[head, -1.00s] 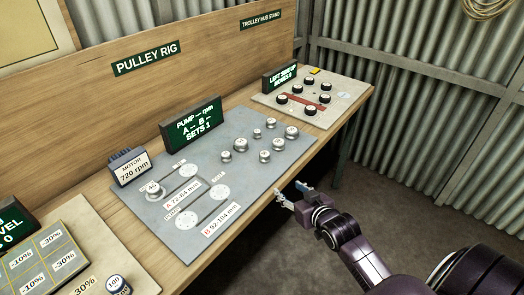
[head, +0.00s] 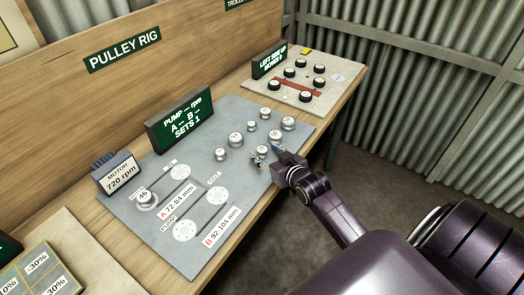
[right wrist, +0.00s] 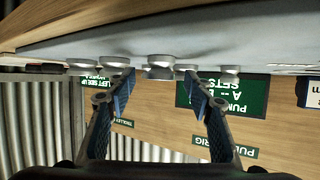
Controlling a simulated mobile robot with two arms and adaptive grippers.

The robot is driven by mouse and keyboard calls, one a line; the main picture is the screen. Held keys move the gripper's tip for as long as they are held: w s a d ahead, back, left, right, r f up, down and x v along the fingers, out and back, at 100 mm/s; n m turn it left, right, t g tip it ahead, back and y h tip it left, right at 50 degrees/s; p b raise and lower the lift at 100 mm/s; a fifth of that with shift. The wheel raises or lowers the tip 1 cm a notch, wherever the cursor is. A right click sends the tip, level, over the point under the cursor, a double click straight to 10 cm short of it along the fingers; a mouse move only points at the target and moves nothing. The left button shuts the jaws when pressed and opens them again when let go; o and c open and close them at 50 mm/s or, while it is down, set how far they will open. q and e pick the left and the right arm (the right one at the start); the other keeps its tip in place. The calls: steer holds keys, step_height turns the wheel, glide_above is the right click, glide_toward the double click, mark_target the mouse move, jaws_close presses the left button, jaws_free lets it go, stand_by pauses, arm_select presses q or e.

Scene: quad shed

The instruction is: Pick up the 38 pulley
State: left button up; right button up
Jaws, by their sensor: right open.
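Several silver pulleys stand in a loose group on the right half of the grey rig board (head: 130,222), among them a larger pulley (head: 235,139), a small pulley (head: 221,154) and a pulley at the right (head: 288,123). Their numbers are too small to read, so I cannot tell which is the 38 pulley. My right gripper (head: 267,155) is open at the front edge of the group, close to a front pulley (head: 262,150) that it partly hides. In the right wrist view, upside down, a pulley (right wrist: 160,66) shows beyond and between the open fingers (right wrist: 163,98). My left gripper is out of view.
A pulley marked 46 (head: 146,198) sits by the motor box (head: 120,172). A panel with black knobs (head: 335,90) lies at the far right of the bench. Floor is open in front.

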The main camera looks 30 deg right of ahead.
mark_target(262, 150)
steer(key=x, duration=0.2)
steer(key=shift+w+f, duration=0.2)
steer(key=shift+w, duration=0.1)
steer(key=c, duration=0.7)
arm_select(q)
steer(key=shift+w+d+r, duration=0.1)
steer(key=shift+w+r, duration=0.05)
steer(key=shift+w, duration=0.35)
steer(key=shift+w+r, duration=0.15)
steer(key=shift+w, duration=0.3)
arm_select(e)
steer(key=c, duration=0.6)
steer(key=shift+r, duration=0.15)
